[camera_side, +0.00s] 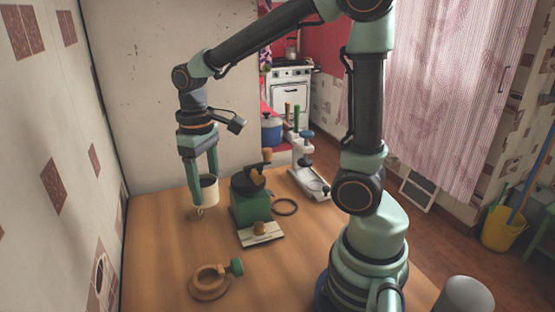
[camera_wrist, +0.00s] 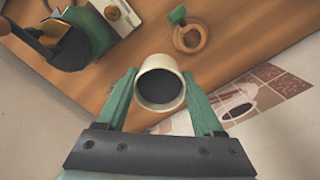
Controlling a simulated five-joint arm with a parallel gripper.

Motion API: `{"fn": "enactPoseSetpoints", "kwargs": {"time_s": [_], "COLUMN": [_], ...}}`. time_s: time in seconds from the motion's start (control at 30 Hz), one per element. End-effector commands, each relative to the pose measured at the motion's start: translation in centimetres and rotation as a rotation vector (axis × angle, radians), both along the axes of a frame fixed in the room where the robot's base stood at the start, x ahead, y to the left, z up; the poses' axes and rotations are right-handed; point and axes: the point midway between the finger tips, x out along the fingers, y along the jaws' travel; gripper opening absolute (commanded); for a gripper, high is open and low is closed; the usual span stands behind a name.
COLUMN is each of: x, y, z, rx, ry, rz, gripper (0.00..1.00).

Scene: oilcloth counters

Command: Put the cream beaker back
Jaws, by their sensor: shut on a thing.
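The cream beaker (camera_side: 211,190) is upright with a dark inside, near the back left of the wooden counter in the side view. It also shows in the wrist view (camera_wrist: 148,65), seen from above between my two green fingers. My gripper (camera_side: 205,186) points down and is shut on the beaker, one finger on each side. The gripper also shows in the wrist view (camera_wrist: 160,88). I cannot tell whether the beaker's base touches the counter. Part of its wall is hidden by a finger in the side view.
A green grinder (camera_side: 249,207) stands close to the right of the beaker, with a small pale tray (camera_side: 270,236) in front. A wooden ring with a green knob (camera_side: 207,289) lies nearer the front. A wall borders the left.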

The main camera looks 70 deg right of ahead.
Motion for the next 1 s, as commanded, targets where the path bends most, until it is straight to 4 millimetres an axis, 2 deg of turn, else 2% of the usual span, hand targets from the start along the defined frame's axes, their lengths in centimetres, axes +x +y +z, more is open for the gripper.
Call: {"fn": "enactPoseSetpoints", "kwargs": {"time_s": [0.27, 0.53, 0.77, 1.0], "x": [0.5, -0.3, -2.0, -4.6], "y": [-5.3, -11.4, -16.5, -21.3], "z": [2.1, 4.6, 6.7, 8.9], "rx": [0.003, 0.001, -0.005, -0.013], "ry": [-0.011, -0.018, -0.022, -0.021], "rz": [0.254, 0.573, 0.844, 1.123], "gripper": [0.03, 0.03, 0.03, 0.03]}}
